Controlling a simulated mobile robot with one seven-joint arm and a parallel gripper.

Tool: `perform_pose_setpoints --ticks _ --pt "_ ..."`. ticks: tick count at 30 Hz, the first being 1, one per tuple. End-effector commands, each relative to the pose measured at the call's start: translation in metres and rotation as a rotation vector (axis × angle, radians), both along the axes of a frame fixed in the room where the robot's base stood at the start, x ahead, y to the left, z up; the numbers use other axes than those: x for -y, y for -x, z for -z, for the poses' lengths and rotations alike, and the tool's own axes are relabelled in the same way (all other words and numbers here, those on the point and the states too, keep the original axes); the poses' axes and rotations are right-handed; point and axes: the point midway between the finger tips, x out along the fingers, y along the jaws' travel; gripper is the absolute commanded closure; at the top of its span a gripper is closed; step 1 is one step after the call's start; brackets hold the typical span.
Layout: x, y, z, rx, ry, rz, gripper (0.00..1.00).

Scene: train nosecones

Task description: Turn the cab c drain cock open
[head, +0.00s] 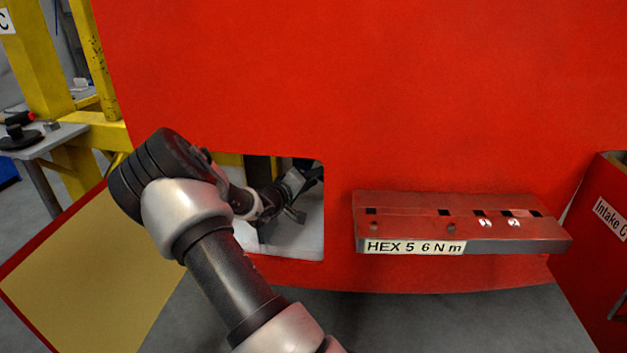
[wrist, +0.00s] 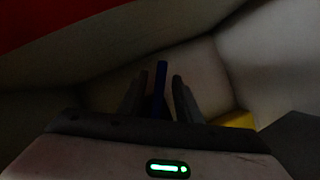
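A slim blue handle (wrist: 160,88), which looks like the drain cock's lever, stands upright in the dim wrist view. My gripper (wrist: 159,92) has one finger on each side of it. A narrow dark gap shows between the handle and each finger, so the fingers look open around it and not clamped. The handle's lower end and the cock's body are hidden behind my gripper. In the head view my gripper (head: 293,196) is inside the square opening (head: 308,236) in the red nosecone. The blue handle cannot be made out there.
Pale walls close in around my gripper inside the recess, with a yellow part (wrist: 232,120) at lower right. A red ledge (head: 460,222) labelled "HEX 5 6 N m" juts out right of the opening. An open panel (head: 95,270) lies at left, near a grey table (head: 50,140).

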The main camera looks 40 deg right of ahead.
Motion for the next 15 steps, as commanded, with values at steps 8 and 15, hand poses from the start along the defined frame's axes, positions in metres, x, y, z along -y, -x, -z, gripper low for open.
perform_pose_setpoints --ticks 8,15 --pt "-0.0003 0.0001 -0.0001 0.000 0.000 0.000 0.92" --pt "-0.0004 0.0002 -0.0002 0.000 0.000 0.000 1.00"
